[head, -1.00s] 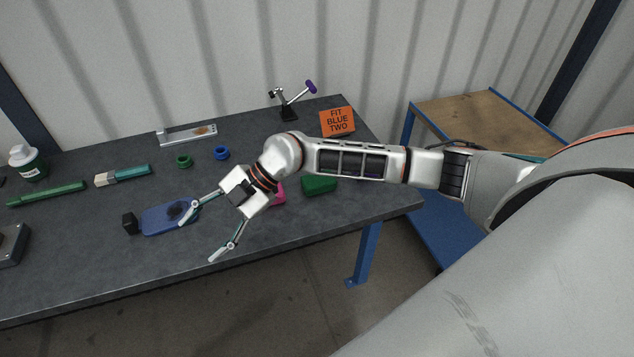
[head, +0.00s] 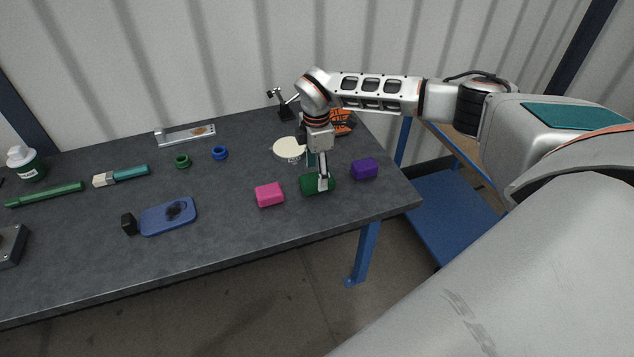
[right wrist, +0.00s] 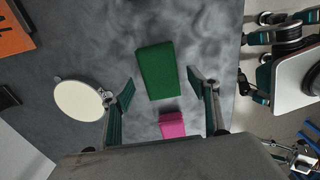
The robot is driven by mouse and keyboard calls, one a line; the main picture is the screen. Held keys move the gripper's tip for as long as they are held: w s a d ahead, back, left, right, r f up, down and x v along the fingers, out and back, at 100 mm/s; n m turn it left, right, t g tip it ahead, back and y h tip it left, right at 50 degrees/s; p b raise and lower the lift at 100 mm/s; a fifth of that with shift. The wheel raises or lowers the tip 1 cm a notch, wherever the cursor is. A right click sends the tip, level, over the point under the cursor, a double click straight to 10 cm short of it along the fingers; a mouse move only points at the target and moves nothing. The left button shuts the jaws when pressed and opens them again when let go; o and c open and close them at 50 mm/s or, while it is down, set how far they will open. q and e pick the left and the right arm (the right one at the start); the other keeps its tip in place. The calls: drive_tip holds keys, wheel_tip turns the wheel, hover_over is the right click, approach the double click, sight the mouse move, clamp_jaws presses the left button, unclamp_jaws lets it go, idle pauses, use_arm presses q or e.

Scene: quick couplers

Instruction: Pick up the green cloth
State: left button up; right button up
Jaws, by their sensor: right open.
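The green cloth (head: 313,186) is a small folded block lying on the dark table, near its right front part. It also shows in the right wrist view (right wrist: 157,71), a little beyond and between my fingertips. My right gripper (head: 319,178) points down over the cloth in the head view and partly covers it. In the right wrist view its two fingers (right wrist: 161,92) stand wide apart with nothing between them that I can see held.
A pink block (head: 269,195) lies left of the cloth and a purple block (head: 364,169) right of it. A cream disc (head: 289,148) stands behind, near the orange sign (head: 342,122). A blue tray (head: 168,216) lies further left. The table's front edge is close.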

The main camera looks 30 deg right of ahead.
wheel_tip(320, 180, down, 3)
drive_tip(key=shift+f, duration=0.15)
drive_tip(key=c, duration=1.1)
wheel_tip(320, 180, up, 20)
drive_tip(key=shift+r+p, duration=0.1)
drive_tip(key=shift+p, duration=0.3)
